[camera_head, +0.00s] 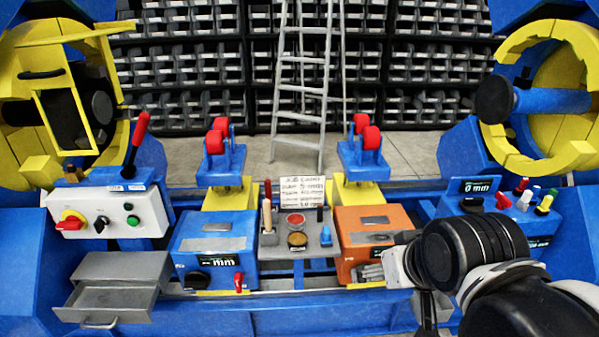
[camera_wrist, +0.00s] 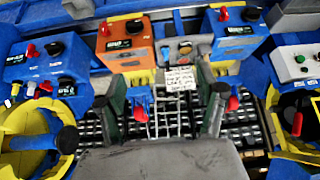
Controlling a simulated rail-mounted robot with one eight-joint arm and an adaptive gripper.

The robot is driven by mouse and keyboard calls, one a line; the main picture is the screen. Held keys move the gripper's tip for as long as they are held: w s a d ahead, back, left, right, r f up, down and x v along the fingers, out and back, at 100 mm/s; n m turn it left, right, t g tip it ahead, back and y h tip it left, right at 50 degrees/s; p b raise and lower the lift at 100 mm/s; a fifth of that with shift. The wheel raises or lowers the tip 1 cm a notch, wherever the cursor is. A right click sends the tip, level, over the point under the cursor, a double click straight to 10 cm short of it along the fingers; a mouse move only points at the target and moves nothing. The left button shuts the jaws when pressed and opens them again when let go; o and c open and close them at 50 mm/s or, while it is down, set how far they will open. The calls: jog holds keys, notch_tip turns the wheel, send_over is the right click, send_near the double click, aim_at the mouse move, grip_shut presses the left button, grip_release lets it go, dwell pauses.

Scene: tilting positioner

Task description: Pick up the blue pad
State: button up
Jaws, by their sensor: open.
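A small blue piece (camera_head: 325,236), which seems to be the blue pad, is at the right side of the grey tray (camera_head: 312,246) in the middle of the bench. Its exact shape is too small to tell. It also shows in the wrist view (camera_wrist: 165,53), near the top. A red round pad (camera_head: 295,219) and a yellow-brown round pad (camera_head: 297,239) are on the same tray to its left. My gripper (camera_wrist: 161,108) is open and its fingers are empty in the wrist view, well apart from the tray.
An orange box (camera_head: 366,233) is right of the tray and a blue box (camera_head: 214,244) left of it. A white sign (camera_head: 302,190) and upright handles (camera_head: 267,205) stand at the tray's back. Red-wheeled roller stands (camera_head: 220,150) are behind. A grey drawer unit (camera_head: 115,285) is at front left.

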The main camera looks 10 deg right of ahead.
jog(key=shift+f, duration=0.1)
jog(key=w+r+n+g, duration=0.2)
jog(key=w+r+n, duration=0.25)
jog(key=w, duration=0.75)
jog(key=n+g, duration=0.5)
jog(key=n, duration=0.8)
send_over(328, 228)
notch_tip(328, 228, down, 23)
notch_tip(328, 228, down, 9)
jog(key=shift+a+r+b, duration=0.1)
jog(key=shift+r+b, duration=0.1)
jog(key=shift+b, duration=0.3)
jog(key=shift+s+a+f+b, duration=0.1)
jog(key=shift+f+b, duration=0.15)
jog(key=shift+f, duration=1.15)
jog(key=shift+s+a+f+b, duration=0.1)
jog(key=shift+f+b, duration=0.15)
jog(key=shift+f, duration=1.1)
jog(key=shift+c, duration=0.5)
